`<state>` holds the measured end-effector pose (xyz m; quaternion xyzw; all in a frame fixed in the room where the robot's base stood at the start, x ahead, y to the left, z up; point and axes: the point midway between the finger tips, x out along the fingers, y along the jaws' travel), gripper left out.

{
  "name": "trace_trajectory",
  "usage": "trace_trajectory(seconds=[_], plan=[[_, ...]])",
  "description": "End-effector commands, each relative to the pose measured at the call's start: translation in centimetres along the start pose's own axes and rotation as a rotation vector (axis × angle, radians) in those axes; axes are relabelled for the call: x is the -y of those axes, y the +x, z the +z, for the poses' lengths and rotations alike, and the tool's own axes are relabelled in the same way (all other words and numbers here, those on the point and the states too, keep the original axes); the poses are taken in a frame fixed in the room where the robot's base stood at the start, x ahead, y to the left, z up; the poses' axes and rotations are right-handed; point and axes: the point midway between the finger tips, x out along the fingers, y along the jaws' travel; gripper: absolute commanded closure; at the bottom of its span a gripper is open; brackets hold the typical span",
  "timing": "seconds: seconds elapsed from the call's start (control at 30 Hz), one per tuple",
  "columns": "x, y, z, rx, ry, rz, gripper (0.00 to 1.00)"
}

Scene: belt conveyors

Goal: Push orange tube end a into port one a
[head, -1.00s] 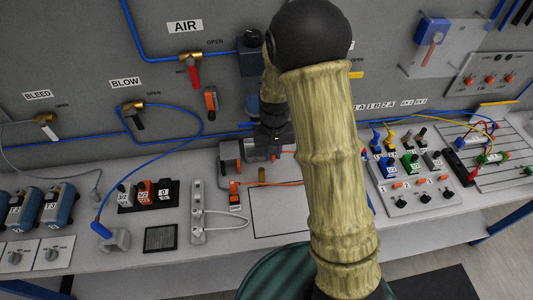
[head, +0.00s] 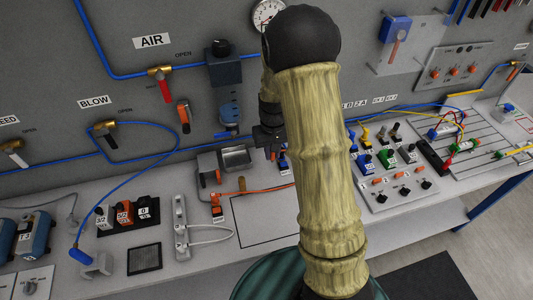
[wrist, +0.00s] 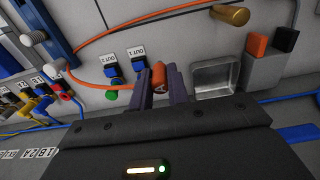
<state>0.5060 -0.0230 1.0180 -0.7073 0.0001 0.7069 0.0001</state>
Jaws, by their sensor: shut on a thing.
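An orange tube end marked A (wrist: 159,78) sits between the two dark fingers of my gripper (wrist: 160,86) in the wrist view. The gripper is shut on it, above the bench. In the head view my gripper (head: 271,148) is partly hidden by my own arm. The orange tube (wrist: 100,34) curves over the bench; part of it shows in the head view (head: 255,190). Labels on the back panel include 2A (head: 361,103); in the wrist view 1B 2A (wrist: 43,153) appear upside down at lower left. I cannot make out port 1A, which may be behind my arm.
Blue fittings labelled OUT 1 (wrist: 137,65) and OUT 2 (wrist: 112,70) stand beyond the fingers. A metal tray (wrist: 215,80) is to their right. A block of coloured plugs (head: 385,165) stands right of my arm. Blue air lines (head: 170,155) run along the panel.

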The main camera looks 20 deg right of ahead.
Motion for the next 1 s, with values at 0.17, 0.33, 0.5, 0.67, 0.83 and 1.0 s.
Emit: trace_trajectory(seconds=[0.17,0.33,0.5,0.67,0.83,1.0], plan=[[-1.3,0.1,-0.3,0.000,0.002,0.000,1.00],[-2.5,0.1,-0.6,0.001,0.001,0.000,1.00],[-3.7,0.2,-0.9,0.002,0.001,0.000,1.00],[-4.8,0.2,-1.1,0.001,0.001,0.000,1.00],[-6.0,0.3,-1.4,0.000,0.001,0.001,1.00],[-7.2,0.4,-1.7,0.001,0.002,0.001,1.00]])
